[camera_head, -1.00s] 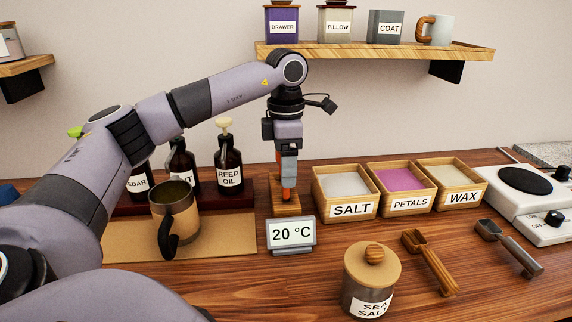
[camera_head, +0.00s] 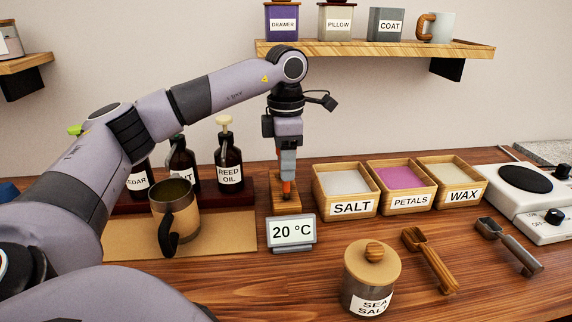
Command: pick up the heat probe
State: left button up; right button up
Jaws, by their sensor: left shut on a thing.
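The heat probe (camera_head: 287,188) is an orange-handled piece standing upright over a small wooden block (camera_head: 283,207), behind a display that reads 20 °C (camera_head: 292,232). My left gripper (camera_head: 287,178) points straight down from above and is shut on the probe's orange handle. The fingers hide part of the handle. The probe's lower end is at the block; I cannot tell whether it is still seated in it. My right gripper is not in view.
Wooden boxes of salt (camera_head: 346,191), petals (camera_head: 402,187) and wax (camera_head: 452,182) stand just right of the block. A sea salt jar (camera_head: 371,280) and two scoops lie in front. A hot plate (camera_head: 527,185) is at right.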

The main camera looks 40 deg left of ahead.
pick_arm(q)
notch_tip(320, 180, up, 9)
jog(key=shift+p, duration=0.55)
notch_tip(320, 180, up, 10)
jog(key=p, duration=0.4)
jog(key=shift+p, duration=0.35)
